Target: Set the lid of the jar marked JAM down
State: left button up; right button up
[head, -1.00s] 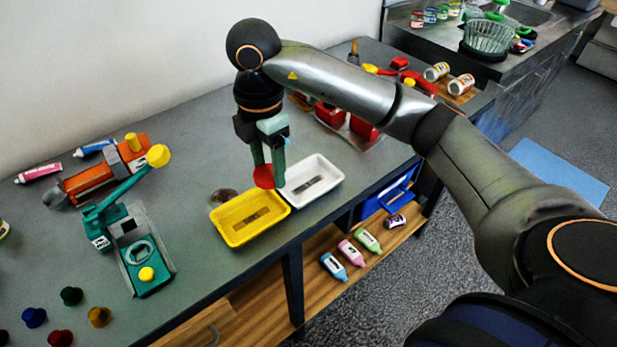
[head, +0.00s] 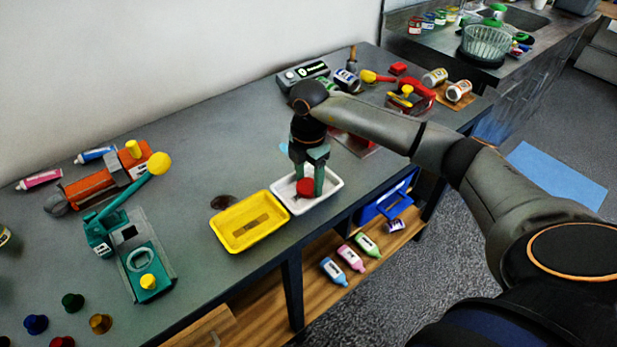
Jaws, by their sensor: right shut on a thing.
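My right gripper (head: 311,185) points down over the white tray (head: 328,200) and is shut on a red round lid (head: 305,187). The lid is within the tray's outline, low, near its left part; I cannot tell whether it touches the tray floor. No marking can be read on the lid. A jar marked JAM cannot be made out; the white jars (head: 435,77) at the back right are too small to read. My left gripper does not show.
A yellow tray (head: 249,222) stands just left of the white one. An orange and a teal device (head: 150,258) stand further left, with several coloured caps (head: 73,301) in front. Red items and a dark device (head: 303,75) stand behind.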

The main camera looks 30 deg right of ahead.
aim_at(309, 185)
jog(key=shift+f, duration=0.2)
jog(key=o, duration=1)
jog(key=shift+r, duration=0.3)
notch_tip(309, 185, up, 12)
jog(key=shift+b, duration=0.3)
jog(key=shift+s+f, duration=0.1)
jog(key=shift+f, duration=0.1)
